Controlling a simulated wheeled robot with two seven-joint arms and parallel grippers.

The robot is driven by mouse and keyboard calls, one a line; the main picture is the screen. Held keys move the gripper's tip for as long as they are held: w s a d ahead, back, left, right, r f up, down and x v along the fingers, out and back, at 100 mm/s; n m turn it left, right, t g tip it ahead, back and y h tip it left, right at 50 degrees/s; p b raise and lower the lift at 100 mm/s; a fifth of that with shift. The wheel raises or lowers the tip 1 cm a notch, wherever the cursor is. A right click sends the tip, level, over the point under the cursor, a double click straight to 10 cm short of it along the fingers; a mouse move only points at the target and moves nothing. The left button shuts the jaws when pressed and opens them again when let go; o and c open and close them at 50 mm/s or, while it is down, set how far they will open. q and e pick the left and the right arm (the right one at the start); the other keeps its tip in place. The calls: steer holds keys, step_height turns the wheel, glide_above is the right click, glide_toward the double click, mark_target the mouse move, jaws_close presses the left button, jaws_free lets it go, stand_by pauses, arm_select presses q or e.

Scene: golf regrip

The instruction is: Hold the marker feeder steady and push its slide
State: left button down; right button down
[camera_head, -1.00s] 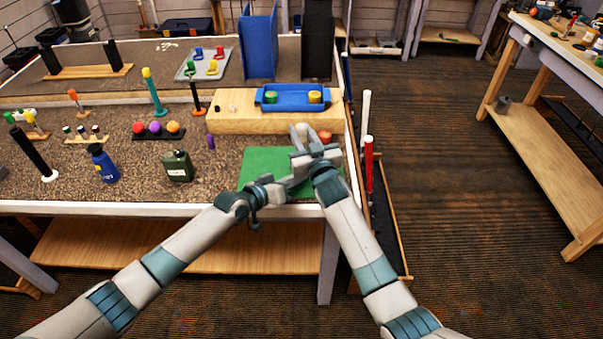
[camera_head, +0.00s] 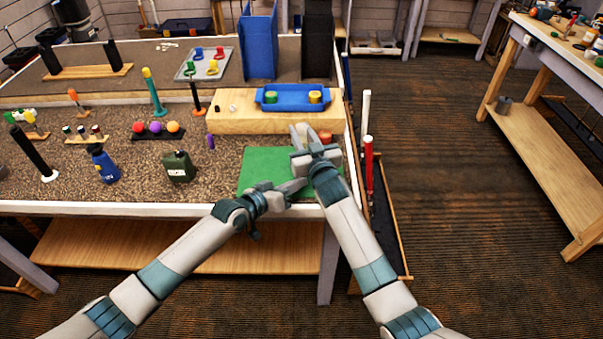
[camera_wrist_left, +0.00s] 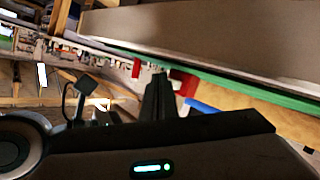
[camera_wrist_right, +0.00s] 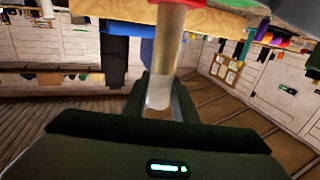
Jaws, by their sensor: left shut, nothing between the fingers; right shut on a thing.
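My right gripper (camera_head: 299,140) is above the back of the green mat (camera_head: 262,165) and in front of the wooden block. In the right wrist view, its fingers (camera_wrist_right: 160,92) are shut on a pale tube with a red end (camera_wrist_right: 165,45), which looks like the marker feeder. In the head view the gripper hides most of it; a reddish round part (camera_head: 325,136) shows beside the gripper, and I cannot tell whether it belongs to the feeder. My left gripper (camera_head: 298,186) is shut and empty, low over the mat's front part, apart from the right gripper. I cannot make out the slide.
A wooden block (camera_head: 235,122) with a blue tray (camera_head: 292,104) stands behind the mat. A green canteen (camera_head: 178,167) and a blue bottle (camera_head: 103,163) stand to the left. The table's front edge (camera_head: 130,207) runs just below my left gripper. A red-topped post (camera_head: 369,165) stands at the right.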

mark_target(297, 206)
arm_select(q)
steer(key=shift+s, duration=2.45)
arm_select(e)
steer(key=c, duration=1.4)
jaws_free()
steer(key=shift+o, duration=0.2)
steer(key=v, duration=1.2)
arm_select(q)
steer(key=shift+a+f, duration=0.1)
